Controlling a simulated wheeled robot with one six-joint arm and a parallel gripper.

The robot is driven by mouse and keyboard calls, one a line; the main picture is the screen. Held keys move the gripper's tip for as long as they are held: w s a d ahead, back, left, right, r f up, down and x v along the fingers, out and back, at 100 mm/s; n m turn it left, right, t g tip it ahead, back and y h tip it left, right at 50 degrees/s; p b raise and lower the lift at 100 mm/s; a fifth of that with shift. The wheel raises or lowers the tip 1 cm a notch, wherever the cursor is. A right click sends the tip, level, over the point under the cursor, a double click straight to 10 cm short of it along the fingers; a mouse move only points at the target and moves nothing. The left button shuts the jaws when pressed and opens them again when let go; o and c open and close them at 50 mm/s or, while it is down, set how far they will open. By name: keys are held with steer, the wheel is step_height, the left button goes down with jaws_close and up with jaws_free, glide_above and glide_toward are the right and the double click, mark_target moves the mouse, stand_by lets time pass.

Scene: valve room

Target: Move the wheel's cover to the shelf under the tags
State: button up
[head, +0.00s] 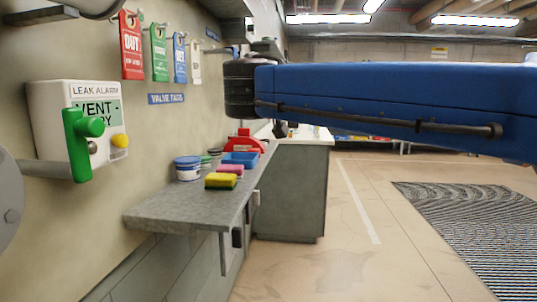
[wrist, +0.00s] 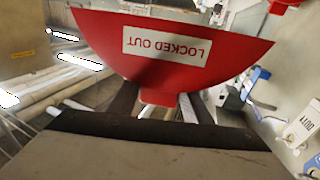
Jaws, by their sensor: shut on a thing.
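The wheel's cover (wrist: 110,35) is a red half-disc labelled "LOCKED OUT", upside down in the wrist view. My gripper (wrist: 158,103) is shut on its narrow tab, between two dark fingers. In the head view my blue arm hides the fingers. A red rounded shape (head: 243,146) shows below the arm's end there; I cannot tell whether it is the held cover or another thing. The grey shelf (head: 160,212) runs along the left wall, under the hanging red tag (head: 131,45), green tag (head: 159,52), blue tag (head: 180,58) and white tag (head: 196,62).
A leak alarm box (head: 117,155) and green handle (head: 78,150) project from the wall. Floor at right is open.

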steer(key=s+a+f+n+t+y, duration=0.1)
steer(key=s+a+f+n+y, duration=0.15)
steer(key=s+a+f, duration=0.4)
steer(key=s+a+f+n+y, duration=0.2)
steer(key=s+f+y, duration=0.2)
steer(key=f, duration=0.5)
steer(key=shift+m, duration=0.25)
steer(key=shift+w+a+f, duration=0.3)
steer(key=shift+a+f, duration=0.45)
steer(key=shift+a, duration=2.45)
steer(key=shift+w+a+f, duration=0.35)
steer(key=shift+a+f, duration=0.4)
steer(key=shift+a, duration=2.45)
steer(key=shift+w+a+f, duration=0.3)
steer(key=shift+a+f, duration=0.45)
steer(key=shift+a, duration=2.45)
steer(key=o, duration=1.2)
steer(key=s, duration=1.2)
steer(key=shift+a+f, duration=0.3)
steer(key=shift+a, duration=0.1)
